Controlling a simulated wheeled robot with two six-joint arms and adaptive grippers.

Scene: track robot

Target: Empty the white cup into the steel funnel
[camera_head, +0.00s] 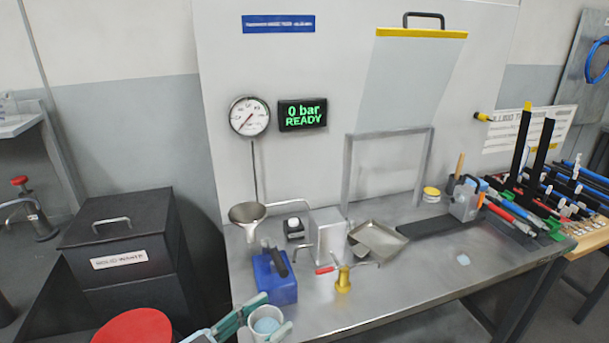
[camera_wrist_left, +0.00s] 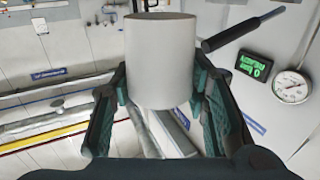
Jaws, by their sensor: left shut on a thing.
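The white cup (camera_head: 253,333) is at the bottom of the head view, with pale blue contents showing inside its rim. My left gripper (camera_head: 262,320) is shut around the cup's sides. The left wrist view shows the cup (camera_wrist_left: 160,62) between the dark green fingers (camera_wrist_left: 162,98). The steel funnel (camera_head: 247,213) stands at the left end of the bench, farther back than the cup and apart from it. My right gripper is not in view.
A blue block with a black handle (camera_head: 275,278) stands between the cup and the funnel. A brass piece (camera_head: 343,281), a steel tray (camera_head: 376,242) and a steel box (camera_head: 328,235) are to the right. A black waste bin (camera_head: 122,245) is at left.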

